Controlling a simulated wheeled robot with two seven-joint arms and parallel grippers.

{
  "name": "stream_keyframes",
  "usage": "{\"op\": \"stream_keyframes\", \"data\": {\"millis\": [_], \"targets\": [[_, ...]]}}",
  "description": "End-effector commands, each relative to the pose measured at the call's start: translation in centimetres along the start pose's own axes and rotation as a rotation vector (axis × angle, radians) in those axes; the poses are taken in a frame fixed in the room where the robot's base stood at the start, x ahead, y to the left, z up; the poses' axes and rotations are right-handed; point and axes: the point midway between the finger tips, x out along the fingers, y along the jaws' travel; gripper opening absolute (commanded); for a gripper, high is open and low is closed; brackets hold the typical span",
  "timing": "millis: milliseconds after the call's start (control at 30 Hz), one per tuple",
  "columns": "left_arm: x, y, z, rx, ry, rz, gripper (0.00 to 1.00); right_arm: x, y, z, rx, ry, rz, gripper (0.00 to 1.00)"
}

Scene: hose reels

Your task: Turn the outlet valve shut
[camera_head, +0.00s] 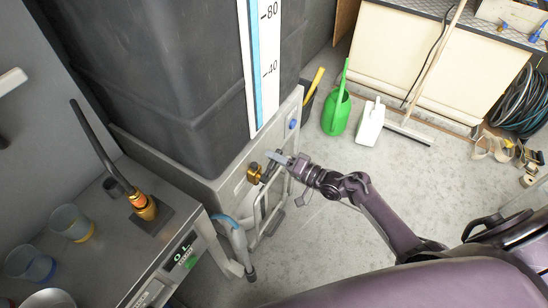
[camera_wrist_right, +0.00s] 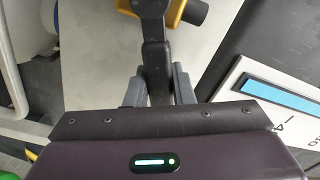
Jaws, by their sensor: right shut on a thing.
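The outlet valve (camera_head: 254,172) is a brass-coloured fitting on the grey frame at the foot of the dark tank. In the right wrist view its yellow body (camera_wrist_right: 181,12) shows at the top edge, with a dark lever handle (camera_wrist_right: 153,52) running down from it. My right gripper (camera_head: 277,160) is at the valve, and in the wrist view its fingers (camera_wrist_right: 157,92) are shut on the lever, one on each side. The lever's end is hidden behind the gripper's body. My left gripper is not in view.
The tank (camera_head: 185,85) carries a blue level gauge (camera_head: 256,60). A bench (camera_head: 130,260) with cups and a hose nozzle (camera_head: 143,205) is at left. A green watering can (camera_head: 337,112), a white jug (camera_head: 370,123) and a broom (camera_head: 408,133) stand behind. The middle floor is clear.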

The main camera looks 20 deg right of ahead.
Motion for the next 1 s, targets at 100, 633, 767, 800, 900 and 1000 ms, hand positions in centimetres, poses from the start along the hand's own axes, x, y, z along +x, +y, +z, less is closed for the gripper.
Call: {"op": "stream_keyframes", "data": {"millis": [100, 633, 767, 800, 900, 1000], "targets": [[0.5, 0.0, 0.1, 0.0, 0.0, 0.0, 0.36, 0.0, 0.9, 0.1, 0.104, 0.002, 0.001, 0.0], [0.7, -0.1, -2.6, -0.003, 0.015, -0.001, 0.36, 0.0, 2.9, 0.6, 0.398, 0.001, 0.002, 0.0], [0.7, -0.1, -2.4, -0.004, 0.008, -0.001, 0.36, -0.1, 3.1, 0.7, 0.421, 0.001, 0.003, 0.0], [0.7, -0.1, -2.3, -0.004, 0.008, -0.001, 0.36, -0.1, 3.1, 0.7, 0.425, 0.001, 0.003, 0.0], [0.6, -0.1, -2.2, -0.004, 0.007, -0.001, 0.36, -0.1, 3.1, 0.7, 0.43, 0.001, 0.003, 0.0], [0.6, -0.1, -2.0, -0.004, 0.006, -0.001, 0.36, -0.1, 3.1, 0.7, 0.432, 0.001, 0.003, 0.0]]}}
